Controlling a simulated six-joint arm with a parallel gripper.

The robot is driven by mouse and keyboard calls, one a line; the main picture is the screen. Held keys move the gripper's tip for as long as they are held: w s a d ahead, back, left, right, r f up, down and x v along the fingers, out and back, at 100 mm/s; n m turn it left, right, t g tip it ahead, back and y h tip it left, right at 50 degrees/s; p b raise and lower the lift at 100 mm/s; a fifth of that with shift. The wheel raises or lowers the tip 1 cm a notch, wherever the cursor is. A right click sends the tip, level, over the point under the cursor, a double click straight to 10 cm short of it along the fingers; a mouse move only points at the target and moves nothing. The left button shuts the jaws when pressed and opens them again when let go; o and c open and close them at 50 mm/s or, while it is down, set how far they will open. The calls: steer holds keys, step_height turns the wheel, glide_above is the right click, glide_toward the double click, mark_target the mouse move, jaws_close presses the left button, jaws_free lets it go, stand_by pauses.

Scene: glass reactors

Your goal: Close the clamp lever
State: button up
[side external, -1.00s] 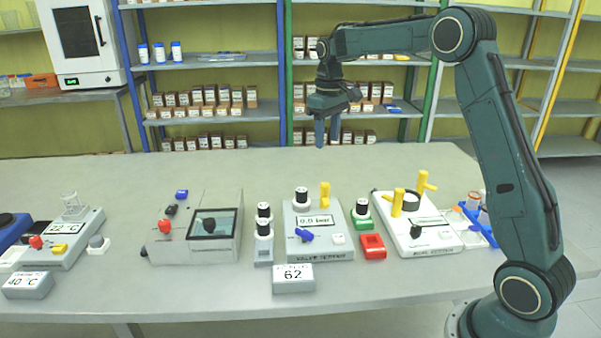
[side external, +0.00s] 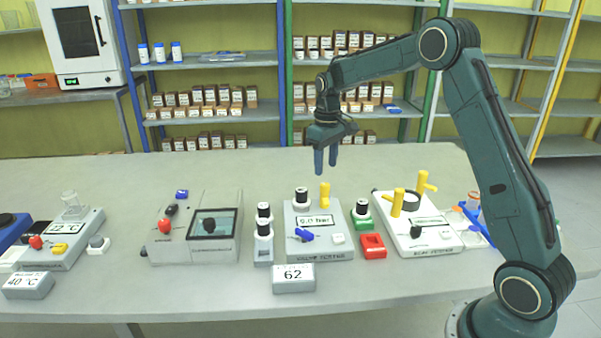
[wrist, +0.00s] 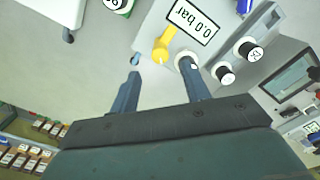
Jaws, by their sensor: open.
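A grey tester (side external: 341,252) with a 0.0 bar display stands at the middle of the table. At its back edge stands an upright yellow lever (side external: 325,194), and a blue lever (side external: 304,235) is on its front. I cannot tell by any label which is the clamp lever. My gripper (side external: 326,168) is open and empty, pointing down above and slightly behind the yellow lever, not touching it. In the wrist view the yellow lever (wrist: 163,45) lies just beyond the gap between the open fingers (wrist: 159,68). The wrist view shows only part of the tester.
A black-capped vial (side external: 301,196) stands left of the yellow lever, close to one finger in the wrist view. Another tester (side external: 431,242) with yellow levers is at right, a red block (side external: 372,246) between. A device with a screen (side external: 196,240) is left. The table behind is clear.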

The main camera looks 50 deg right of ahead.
mark_target(325, 184)
steer(key=shift+f, duration=3.15)
steer(key=c, duration=1)
